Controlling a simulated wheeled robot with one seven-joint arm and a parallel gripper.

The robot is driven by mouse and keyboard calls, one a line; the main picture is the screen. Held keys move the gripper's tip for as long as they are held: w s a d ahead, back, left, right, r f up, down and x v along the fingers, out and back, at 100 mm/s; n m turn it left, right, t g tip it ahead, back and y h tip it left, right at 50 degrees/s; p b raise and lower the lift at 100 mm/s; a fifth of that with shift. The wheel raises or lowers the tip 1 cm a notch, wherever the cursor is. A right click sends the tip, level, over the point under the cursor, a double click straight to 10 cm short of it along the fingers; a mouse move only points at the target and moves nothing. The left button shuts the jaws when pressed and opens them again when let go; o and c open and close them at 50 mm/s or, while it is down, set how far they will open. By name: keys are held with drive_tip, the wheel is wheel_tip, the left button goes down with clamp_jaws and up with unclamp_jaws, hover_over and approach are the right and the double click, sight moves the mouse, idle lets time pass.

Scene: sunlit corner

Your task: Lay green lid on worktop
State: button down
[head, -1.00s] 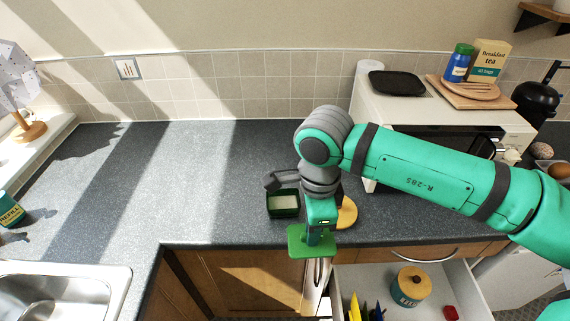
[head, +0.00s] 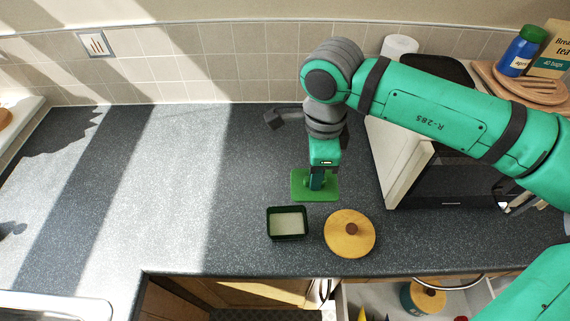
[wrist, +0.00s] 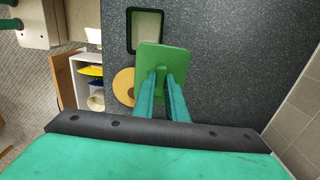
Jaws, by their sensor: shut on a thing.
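The green lid (head: 300,192) is a flat square plate with a grip on top. My gripper (head: 317,181) points down and is shut on that grip. In the head view the lid shows over the grey worktop (head: 180,190), just behind an open dark green box (head: 287,238) with pale contents. In the wrist view the lid (wrist: 151,54) overlaps a corner of the box (wrist: 129,32), so it seems held above the surface. The exact gap beneath it is hard to tell. The fingers also show in the wrist view (wrist: 162,84).
A round wooden lid (head: 340,243) with a dark knob lies right of the box, near the front edge. A microwave (head: 400,170) stands to the right. An open drawer (head: 392,300) sits below the edge. The worktop left of my arm is wide and clear.

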drive_tip(key=w+a+f, duration=0.2)
drive_tip(key=w, duration=0.1)
drive_tip(key=w+a+f, duration=0.1)
drive_tip(key=w+f, duration=0.2)
drive_tip(key=w, duration=0.1)
drive_tip(key=w+a+f, duration=0.2)
drive_tip(key=w+f, duration=0.1)
drive_tip(key=shift+w+a+f, duration=0.2)
drive_tip(key=shift+w+a, duration=0.15)
drive_tip(key=shift+w, duration=0.05)
drive_tip(key=shift+w+a+f, duration=0.1)
drive_tip(key=shift+a+f, duration=0.05)
drive_tip(key=shift+a, duration=0.05)
drive_tip(key=shift+a+f, duration=0.15)
drive_tip(key=shift+w+f, duration=0.15)
drive_tip(key=shift+f, duration=0.8)
drive_tip(key=shift+w+f, duration=0.15)
drive_tip(key=shift+f, duration=0.75)
drive_tip(key=shift+f, duration=0.2)
drive_tip(key=c, duration=1.8)
unclamp_jaws()
drive_tip(key=shift+w, duration=0.1)
drive_tip(key=shift+r, duration=0.1)
